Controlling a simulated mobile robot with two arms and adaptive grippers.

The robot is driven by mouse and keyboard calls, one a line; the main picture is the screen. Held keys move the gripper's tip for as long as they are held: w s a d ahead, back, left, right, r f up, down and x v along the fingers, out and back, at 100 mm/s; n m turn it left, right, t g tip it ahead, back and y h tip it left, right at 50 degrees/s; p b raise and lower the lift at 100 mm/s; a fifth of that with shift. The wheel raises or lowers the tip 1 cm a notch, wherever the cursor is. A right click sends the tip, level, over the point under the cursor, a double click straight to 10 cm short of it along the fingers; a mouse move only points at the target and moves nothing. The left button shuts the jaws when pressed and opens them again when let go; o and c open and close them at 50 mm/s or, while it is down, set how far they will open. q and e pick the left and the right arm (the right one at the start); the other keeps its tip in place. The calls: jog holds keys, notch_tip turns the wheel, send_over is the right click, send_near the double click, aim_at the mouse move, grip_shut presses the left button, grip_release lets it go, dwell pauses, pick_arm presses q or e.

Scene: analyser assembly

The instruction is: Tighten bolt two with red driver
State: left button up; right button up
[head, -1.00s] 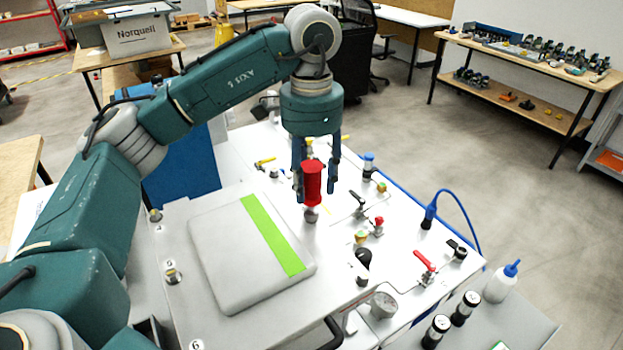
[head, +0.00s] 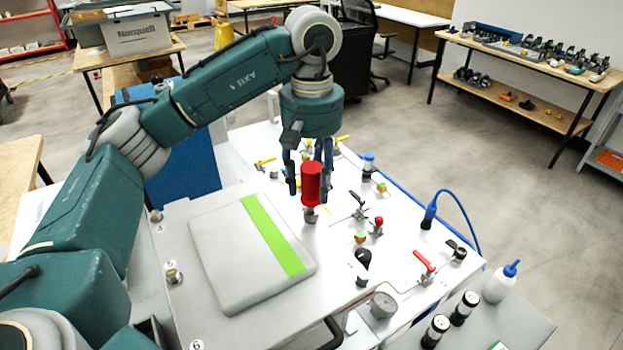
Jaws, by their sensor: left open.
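The red driver (head: 312,184) stands upright on a bolt head (head: 310,214) at the right edge of the grey cover plate. I cannot read a number at this bolt. My left gripper (head: 309,188) points down from above with its fingers spread around the driver's handle. It is open, and I cannot tell whether a finger touches the handle. Other bolts (head: 173,276) stand along the plate's left side beside small number labels. My right gripper is not in view.
A grey lid with a green stripe (head: 272,236) lies left of the driver. Valves with a red lever (head: 424,261), a pressure gauge (head: 382,305) and a blue-capped fitting (head: 368,163) stand to the right. A white squeeze bottle (head: 500,283) stands at the lower right.

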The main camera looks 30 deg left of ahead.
pick_arm(q)
jog(key=n, duration=0.9)
jog(key=shift+c, duration=0.2)
grip_shut()
jog(key=m, duration=0.5)
jog(key=shift+c, duration=0.8)
grip_release()
jog(key=shift+m, duration=0.5)
jog(key=shift+o, duration=1)
